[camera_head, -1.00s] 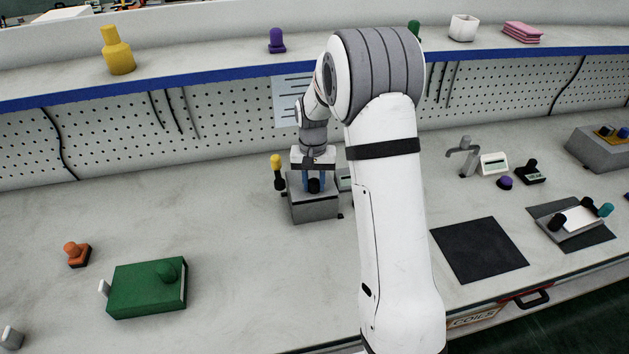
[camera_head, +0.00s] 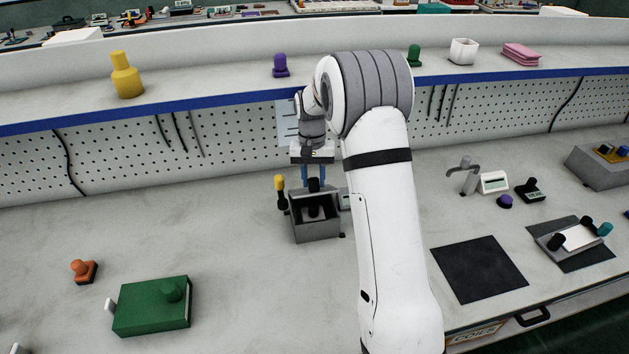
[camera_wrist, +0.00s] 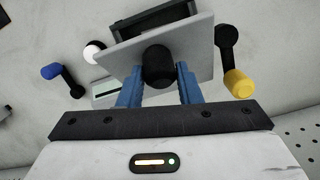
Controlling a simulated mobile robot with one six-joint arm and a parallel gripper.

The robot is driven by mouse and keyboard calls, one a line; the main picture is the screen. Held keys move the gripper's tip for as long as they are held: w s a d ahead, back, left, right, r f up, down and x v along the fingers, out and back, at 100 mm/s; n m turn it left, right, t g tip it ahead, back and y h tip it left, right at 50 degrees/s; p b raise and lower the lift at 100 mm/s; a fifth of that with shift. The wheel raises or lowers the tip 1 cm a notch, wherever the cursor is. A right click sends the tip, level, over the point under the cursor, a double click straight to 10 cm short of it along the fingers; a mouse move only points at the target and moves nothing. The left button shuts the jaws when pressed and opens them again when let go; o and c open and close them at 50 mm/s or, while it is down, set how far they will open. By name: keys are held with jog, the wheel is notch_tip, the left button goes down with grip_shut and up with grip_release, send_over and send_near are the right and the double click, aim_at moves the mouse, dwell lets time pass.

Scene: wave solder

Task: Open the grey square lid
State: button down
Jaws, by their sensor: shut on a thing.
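My gripper (camera_head: 314,175) is shut on the black knob (camera_wrist: 158,66) of the grey square lid (camera_wrist: 193,43); its blue fingers (camera_wrist: 132,87) stand either side of the knob. The lid is tilted in the wrist view, and the dark opening of the grey box (camera_wrist: 140,16) shows beyond it. In the head view the grey box (camera_head: 318,231) stands on the bench under my gripper with its top open and a dark object inside. The lid is largely hidden by my gripper in that view.
A yellow-topped black handle (camera_head: 280,190) stands close left of the box. A green box (camera_head: 150,310) and an orange-knobbed piece (camera_head: 83,270) lie farther left. A black mat (camera_head: 478,268) lies right of my arm. The blue-edged shelf (camera_head: 215,92) runs behind.

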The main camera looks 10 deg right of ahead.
jog(key=shift+w+a+r, duration=0.1)
jog(key=shift+w, duration=0.2)
jog(key=c, duration=1.1)
grip_release()
notch_tip(320, 180, up, 8)
jog(key=w+b, duration=0.1)
jog(key=shift+f, duration=0.25)
jog(key=shift+c, duration=0.5)
